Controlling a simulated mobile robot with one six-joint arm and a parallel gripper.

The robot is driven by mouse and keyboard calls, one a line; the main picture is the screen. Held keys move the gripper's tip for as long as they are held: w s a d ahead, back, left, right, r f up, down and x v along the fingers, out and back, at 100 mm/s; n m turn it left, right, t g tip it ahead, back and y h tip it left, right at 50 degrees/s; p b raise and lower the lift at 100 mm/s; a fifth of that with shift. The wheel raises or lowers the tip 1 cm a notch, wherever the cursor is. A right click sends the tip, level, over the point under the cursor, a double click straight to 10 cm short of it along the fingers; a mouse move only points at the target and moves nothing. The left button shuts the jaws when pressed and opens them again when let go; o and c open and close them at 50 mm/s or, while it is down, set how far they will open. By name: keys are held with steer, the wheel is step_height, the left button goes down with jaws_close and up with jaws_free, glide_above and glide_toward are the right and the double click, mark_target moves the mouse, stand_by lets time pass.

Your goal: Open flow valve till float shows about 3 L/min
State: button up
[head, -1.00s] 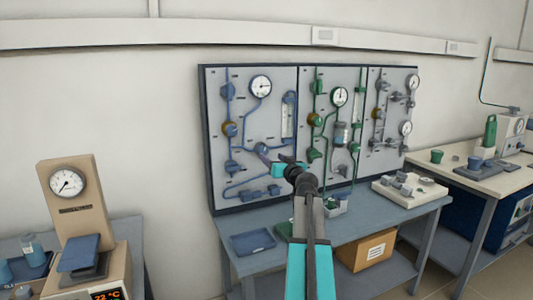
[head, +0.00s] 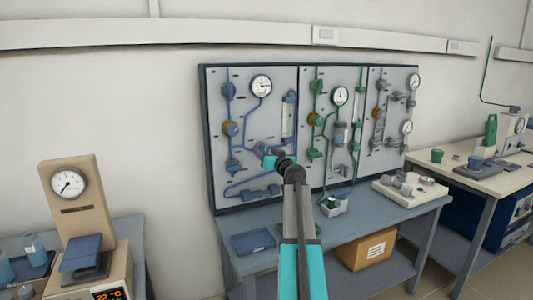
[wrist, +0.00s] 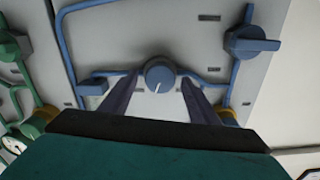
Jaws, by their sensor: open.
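A round blue valve knob (wrist: 160,75) with a white pointer line is on the blue panel section. In the wrist view it sits between the fingertips of my open gripper (wrist: 160,82), one dark finger on each side. Whether the fingers touch it cannot be told. In the head view my gripper (head: 261,150) is in front of the lower part of the blue section and hides most of the knob. The flow tube (head: 287,120) stands upright above and right of the gripper; its float is too small to read.
Blue pipes (wrist: 65,45) and a blue lever valve (wrist: 248,43) lie around the knob. A round gauge (head: 261,85) is above. The green section (head: 330,125) is to the right. A blue tray (head: 253,242) and a white box (head: 334,205) are on the bench below.

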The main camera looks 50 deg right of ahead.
steer(key=c, duration=1)
steer(key=shift+c, duration=0.2)
steer(key=shift+m+b, duration=0.3)
steer(key=shift+b, duration=0.25)
steer(key=shift+m+b, duration=0.6)
steer(key=shift+m, duration=0.2)
